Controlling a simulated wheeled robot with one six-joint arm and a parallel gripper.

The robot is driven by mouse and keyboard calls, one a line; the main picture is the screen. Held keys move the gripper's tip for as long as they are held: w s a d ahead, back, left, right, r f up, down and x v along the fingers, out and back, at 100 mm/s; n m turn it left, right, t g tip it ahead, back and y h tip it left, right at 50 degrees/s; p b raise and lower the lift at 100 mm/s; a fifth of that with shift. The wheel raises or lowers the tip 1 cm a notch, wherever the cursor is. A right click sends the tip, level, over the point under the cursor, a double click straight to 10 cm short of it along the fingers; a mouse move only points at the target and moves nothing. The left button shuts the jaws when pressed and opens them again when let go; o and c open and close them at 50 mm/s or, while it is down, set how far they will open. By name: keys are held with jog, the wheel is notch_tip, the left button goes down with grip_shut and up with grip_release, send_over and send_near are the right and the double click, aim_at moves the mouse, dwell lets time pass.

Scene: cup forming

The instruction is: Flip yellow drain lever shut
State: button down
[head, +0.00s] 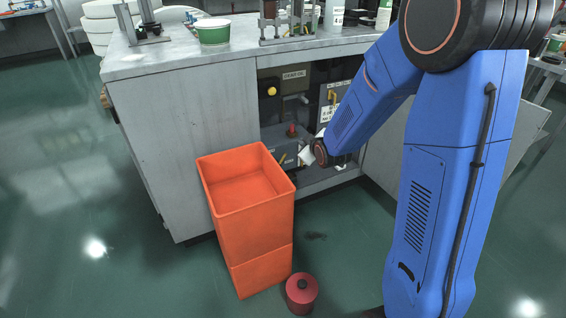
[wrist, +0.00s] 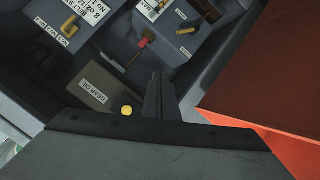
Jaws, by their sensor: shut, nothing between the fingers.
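Two small yellow levers are candidates, and I cannot read which one is marked drain. One yellow lever (wrist: 185,31) is on a grey box to the upper right in the wrist view, beside a red-tipped lever (wrist: 143,42). The other yellow lever (wrist: 68,25) is on a labelled box at the upper left, and it shows in the head view (head: 333,96). My gripper (wrist: 160,78) is shut and empty, apart from both levers, with its tips pointing toward the boxes. In the head view my wrist reaches into the open cabinet and hides part of it.
A round yellow knob (wrist: 127,111) sits close left of my fingers. An orange bin (head: 245,190) stands left of the opening and shows at the wrist view's right edge. A red can (head: 301,293) is on the floor. The cabinet top (head: 170,62) overhangs the opening.

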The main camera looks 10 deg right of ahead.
aim_at(282, 161)
jog(key=w+a+f+n+t+y, duration=0.1)
jog(key=w+a+f+n+t, duration=0.1)
jog(key=f, duration=0.8)
jog(key=w+a+f+n+t+y, duration=0.1)
jog(key=w+a+f+n+t, duration=0.2)
jog(key=f, duration=0.7)
jog(key=shift+w+y, duration=0.4)
jog(key=shift+w, duration=0.2)
jog(key=w, duration=0.3)
jog(key=w+f, duration=0.1)
jog(key=w, duration=0.3)
jog(key=w+f, duration=0.1)
jog(key=w, duration=0.3)
jog(key=shift+w+d+f, duration=0.15)
jog(key=shift+w+d, duration=0.05)
jog(key=shift+d, duration=0.1)
